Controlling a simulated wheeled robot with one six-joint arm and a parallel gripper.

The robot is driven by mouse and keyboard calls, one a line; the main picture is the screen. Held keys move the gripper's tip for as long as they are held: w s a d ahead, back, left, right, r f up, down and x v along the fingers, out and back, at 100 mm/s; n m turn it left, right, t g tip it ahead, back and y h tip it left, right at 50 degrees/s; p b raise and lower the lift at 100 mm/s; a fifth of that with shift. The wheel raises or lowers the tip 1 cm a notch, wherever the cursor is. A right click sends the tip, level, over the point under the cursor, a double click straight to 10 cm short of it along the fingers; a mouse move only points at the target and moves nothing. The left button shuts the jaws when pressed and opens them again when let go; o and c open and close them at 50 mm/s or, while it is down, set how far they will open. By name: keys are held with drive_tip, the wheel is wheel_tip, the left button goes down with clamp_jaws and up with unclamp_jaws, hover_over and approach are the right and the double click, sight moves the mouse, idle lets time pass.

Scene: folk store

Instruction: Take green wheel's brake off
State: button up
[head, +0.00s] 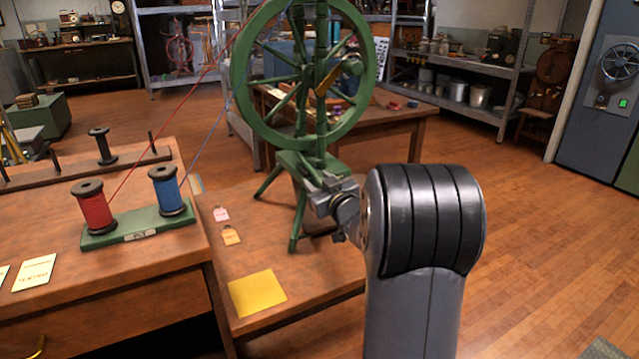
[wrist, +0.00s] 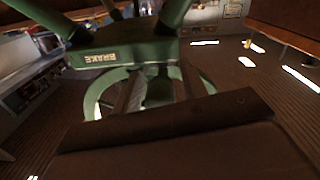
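The green spinning wheel (head: 371,88) stands on a low wooden table in the head view. Its green base block (head: 292,161) sits on splayed legs below the rim. My gripper (head: 318,182) is at the right side of this block. In the wrist view the block carries a label reading BRAKE (wrist: 98,56), and part of the wheel (wrist: 92,100) shows beyond. My two dark fingers (wrist: 160,88) are apart, close to the block, with green behind the gap; I see nothing clearly held. Whether they touch the block cannot be told. I cannot make out a brake lever for sure.
A red spool (head: 94,208) and a blue spool (head: 168,192) stand on a green holder at left, with threads running up to the wheel. A yellow sheet (head: 257,292) and small tags lie on the low table. Wooden floor is clear at right.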

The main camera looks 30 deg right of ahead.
sight(319, 176)
clamp_jaws()
drive_tip(key=shift+r+p, duration=0.2)
drive_tip(key=shift+p, duration=0.4)
drive_tip(key=r+g+p, duration=0.1)
drive_tip(key=p, duration=0.3)
drive_tip(key=shift+s+r+p, duration=0.1)
drive_tip(key=shift+p, duration=0.25)
drive_tip(key=r+g+p, duration=0.1)
drive_tip(key=g+p, duration=0.1)
drive_tip(key=p, duration=0.5)
drive_tip(key=shift+p, duration=0.35)
drive_tip(key=r+g+p, duration=0.1)
drive_tip(key=g+p, duration=0.1)
drive_tip(key=p, duration=0.7)
drive_tip(key=shift+r+g+p, duration=0.15)
drive_tip(key=shift+g+p, duration=0.25)
drive_tip(key=shift+p, duration=0.65)
drive_tip(key=shift+g+p, duration=0.4)
drive_tip(key=shift+p, duration=1.25)
drive_tip(key=shift+o, duration=0.5)
unclamp_jaws()
